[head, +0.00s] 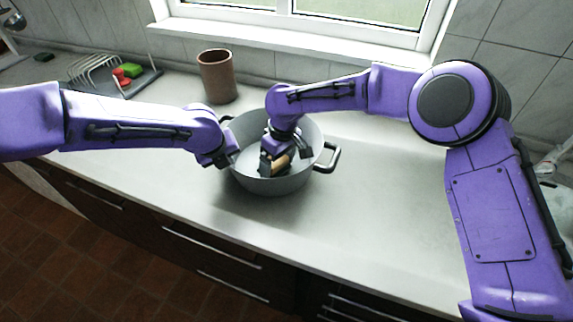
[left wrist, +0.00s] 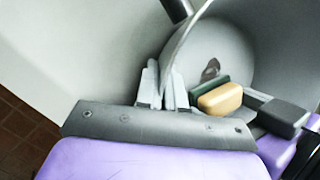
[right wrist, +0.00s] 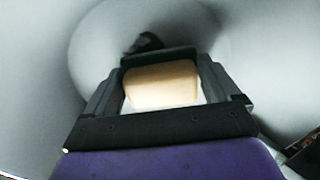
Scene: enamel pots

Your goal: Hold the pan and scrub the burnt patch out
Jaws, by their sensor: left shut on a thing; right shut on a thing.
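The pan (head: 265,186) is a deep grey pot with two dark handles, standing on the counter. My left gripper (head: 232,157) is shut on its left rim; the left wrist view shows the fingers (left wrist: 166,85) pinching the thin wall. My right gripper (head: 272,160) is inside the pan, shut on a scrubber (head: 281,162) with a tan block and a dark green pad. The block fills the space between the fingers in the right wrist view (right wrist: 160,86). The dark burnt patch (right wrist: 146,42) shows on the pan's floor just beyond the pad, partly hidden; it also shows in the left wrist view (left wrist: 210,70).
A brown cup (head: 217,78) stands behind the pan to the left. A dish rack (head: 97,72) with red and green items is at the back left. The counter (head: 380,205) is clear right of the pan. A window sill (head: 290,36) runs behind.

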